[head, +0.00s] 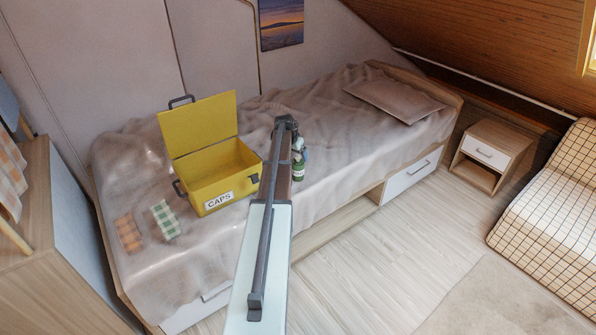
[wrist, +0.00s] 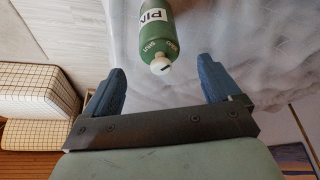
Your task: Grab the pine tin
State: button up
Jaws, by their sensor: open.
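The pine tin is a green bottle-shaped container (head: 298,172) with a white label and a pale cap, near the front edge of the bed, just right of the yellow box. In the wrist view the tin (wrist: 158,35) shows at top centre, its label partly reading "PIN" and its far end cut off by the frame. My gripper (wrist: 161,66) is open and empty. Its two blue fingers are spread to either side of the tin's cap end, not touching it. In the head view my gripper (head: 298,150) is just above the tin, partly hidden by my arm.
An open yellow box (head: 232,190) labelled "CAPS" stands on the bed left of my arm. An orange checked packet (head: 128,233) and a green checked packet (head: 165,219) lie left of it. A pillow (head: 395,98) lies at the far end. The bed (head: 330,130) between is bare.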

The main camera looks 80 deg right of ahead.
aim_at(298, 161)
jog(key=x, duration=0.9)
jog(key=shift+a+f, duration=0.15)
jog(key=c, duration=1.1)
jog(key=shift+c, duration=0.2)
